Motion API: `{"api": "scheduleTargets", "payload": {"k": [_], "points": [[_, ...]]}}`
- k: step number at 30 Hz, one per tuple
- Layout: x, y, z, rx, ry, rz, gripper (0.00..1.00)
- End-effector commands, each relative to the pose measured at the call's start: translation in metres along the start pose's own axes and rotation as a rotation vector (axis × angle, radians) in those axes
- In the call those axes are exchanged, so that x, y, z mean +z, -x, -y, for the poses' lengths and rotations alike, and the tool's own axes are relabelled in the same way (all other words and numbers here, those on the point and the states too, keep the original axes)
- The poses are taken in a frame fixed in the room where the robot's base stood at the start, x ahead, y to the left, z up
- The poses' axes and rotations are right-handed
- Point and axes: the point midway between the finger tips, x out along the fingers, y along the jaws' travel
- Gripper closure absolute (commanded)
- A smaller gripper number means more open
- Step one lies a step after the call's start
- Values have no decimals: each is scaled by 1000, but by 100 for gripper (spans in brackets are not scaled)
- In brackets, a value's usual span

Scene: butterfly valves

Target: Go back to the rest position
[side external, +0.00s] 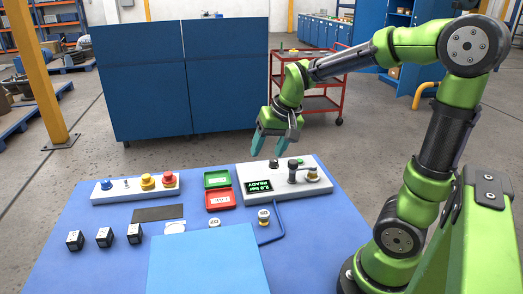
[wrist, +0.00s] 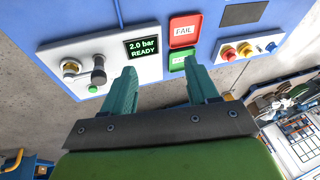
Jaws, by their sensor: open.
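My gripper (side external: 270,148) is open and empty, raised in the air near the far edge of the blue table. In the wrist view its two teal fingers (wrist: 161,72) stand apart with nothing between them. The white test station (side external: 237,181) carries a display (side external: 258,186) that reads "2.0 bar READY". A dark lever (side external: 292,172) and a round brass-coloured part (side external: 312,173) sit at its right end; the wrist view shows the lever (wrist: 98,73) and the brass-coloured part (wrist: 71,68) too. My gripper touches none of these.
A green tray (side external: 217,178) and a red FAIL tray (side external: 220,201) lie left of the station. Small round parts (side external: 264,216) (side external: 214,221) and three dark blocks (side external: 105,237) stand nearer. A button panel (side external: 130,188) is at left. A blue partition (side external: 185,80) and red cart (side external: 325,100) stand behind.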

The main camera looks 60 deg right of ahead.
Motion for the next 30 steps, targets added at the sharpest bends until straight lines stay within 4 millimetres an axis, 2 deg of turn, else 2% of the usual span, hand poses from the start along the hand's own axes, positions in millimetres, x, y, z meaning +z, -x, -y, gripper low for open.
{"api": "scheduleTargets", "payload": {"k": [1,6,9,11,17,29,30], "points": [[23,13,13,-54,41,-5,41],[93,45,39,-186,171,-35,41],[120,57,44,-232,228,-65,41],[131,62,46,-250,252,-85,41],[139,76,50,-281,286,-137,41],[138,77,50,-282,285,-138,41],[138,77,50,-282,285,-138,47]]}}
